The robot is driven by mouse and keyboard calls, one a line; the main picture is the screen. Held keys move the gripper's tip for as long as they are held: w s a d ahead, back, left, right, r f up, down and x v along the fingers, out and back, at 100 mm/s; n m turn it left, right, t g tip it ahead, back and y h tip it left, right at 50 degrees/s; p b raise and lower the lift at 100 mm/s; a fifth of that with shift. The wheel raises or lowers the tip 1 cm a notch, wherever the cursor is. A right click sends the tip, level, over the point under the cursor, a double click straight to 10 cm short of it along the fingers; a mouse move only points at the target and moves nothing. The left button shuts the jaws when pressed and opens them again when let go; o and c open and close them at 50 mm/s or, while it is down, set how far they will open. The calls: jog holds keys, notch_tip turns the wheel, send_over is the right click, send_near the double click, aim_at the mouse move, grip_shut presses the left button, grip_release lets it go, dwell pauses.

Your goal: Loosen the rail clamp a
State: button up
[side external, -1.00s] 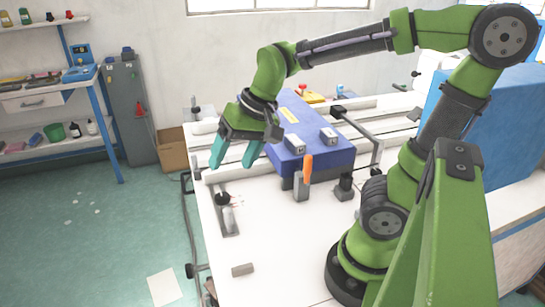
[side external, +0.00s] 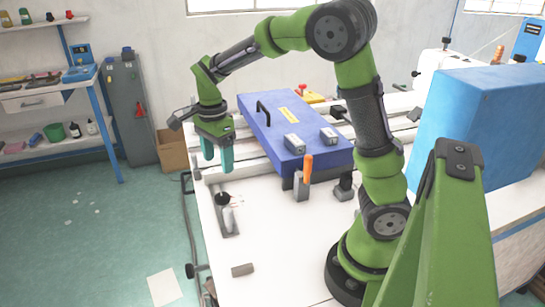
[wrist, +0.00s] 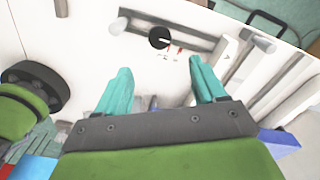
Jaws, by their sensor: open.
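A black round knob (side external: 222,198) sits on a grey rail piece at the left front of the white table; this looks like a rail clamp, but I cannot tell which clamp is "a". In the wrist view the black knob (wrist: 159,37) shows beyond and between my fingertips, on a grey strip. A light cylinder (side external: 228,219) stands on the same strip. My gripper (side external: 217,160) points down with its teal fingers apart and empty, above and behind the knob, not touching it. The fingers also show in the wrist view (wrist: 160,70).
A blue case (side external: 275,125) with grey blocks lies right of my gripper. An orange-handled clamp (side external: 304,178) stands at its front edge. A small grey block (side external: 242,269) lies at the table's front. The white table between is mostly clear.

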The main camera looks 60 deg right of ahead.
aim_at(223, 195)
notch_tip(223, 195, down, 11)
jog(key=shift+f, duration=0.15)
jog(key=shift+c, duration=0.5)
jog(key=c, duration=1)
